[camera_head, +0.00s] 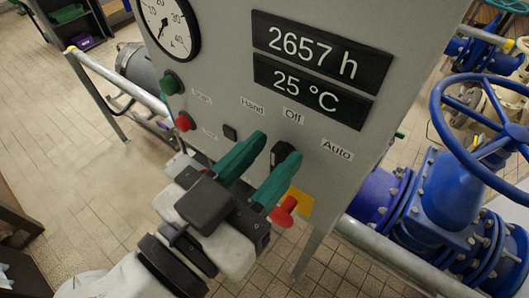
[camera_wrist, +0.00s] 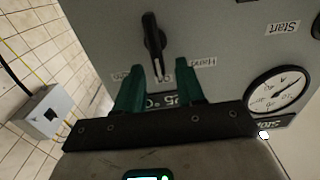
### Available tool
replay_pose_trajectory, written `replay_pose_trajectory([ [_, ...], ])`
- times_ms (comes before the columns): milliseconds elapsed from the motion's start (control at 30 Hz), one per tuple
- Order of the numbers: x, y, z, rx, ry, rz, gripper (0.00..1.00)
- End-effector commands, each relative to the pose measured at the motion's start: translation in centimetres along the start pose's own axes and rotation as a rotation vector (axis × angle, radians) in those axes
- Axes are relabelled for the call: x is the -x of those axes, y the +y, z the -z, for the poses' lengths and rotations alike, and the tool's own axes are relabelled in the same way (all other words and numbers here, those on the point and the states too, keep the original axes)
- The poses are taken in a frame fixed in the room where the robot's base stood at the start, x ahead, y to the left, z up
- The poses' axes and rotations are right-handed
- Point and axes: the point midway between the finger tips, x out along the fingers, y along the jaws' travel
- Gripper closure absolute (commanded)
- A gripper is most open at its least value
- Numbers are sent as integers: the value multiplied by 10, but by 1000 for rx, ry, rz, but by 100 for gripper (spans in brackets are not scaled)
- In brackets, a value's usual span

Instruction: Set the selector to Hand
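The black selector (camera_head: 281,154) sits on the grey panel, below the labels Hand (camera_head: 252,105), Off (camera_head: 293,116) and Auto (camera_head: 337,149). My gripper (camera_head: 278,146) is open, its two green fingers at either side of the selector in the head view. In the wrist view the selector handle (camera_wrist: 153,38) stands nearly upright, its lower end reaching toward the gap between the fingertips (camera_wrist: 159,66) and the Off label. Nothing is held. The Hand label (camera_wrist: 203,61) shows beside the right finger; the Off label is partly hidden. I cannot tell whether the fingers touch the handle.
A green button (camera_head: 171,83) and a red button (camera_head: 184,122) are left of the selector. A red knob on a yellow plate (camera_head: 298,203) is just below the fingers. A gauge (camera_head: 167,25) and displays (camera_head: 318,70) are above. Blue pipework (camera_head: 450,190) stands right.

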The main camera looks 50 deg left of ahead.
Motion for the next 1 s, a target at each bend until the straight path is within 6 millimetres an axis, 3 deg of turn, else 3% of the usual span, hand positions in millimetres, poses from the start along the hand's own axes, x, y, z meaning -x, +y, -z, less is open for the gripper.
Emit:
replay_pose_trajectory([
  [133,0,0,0,0,0,0,64],
  [500,0,0,0,0,0,0,99],
  [1000,0,-1,0,43,1,-1,100],
])
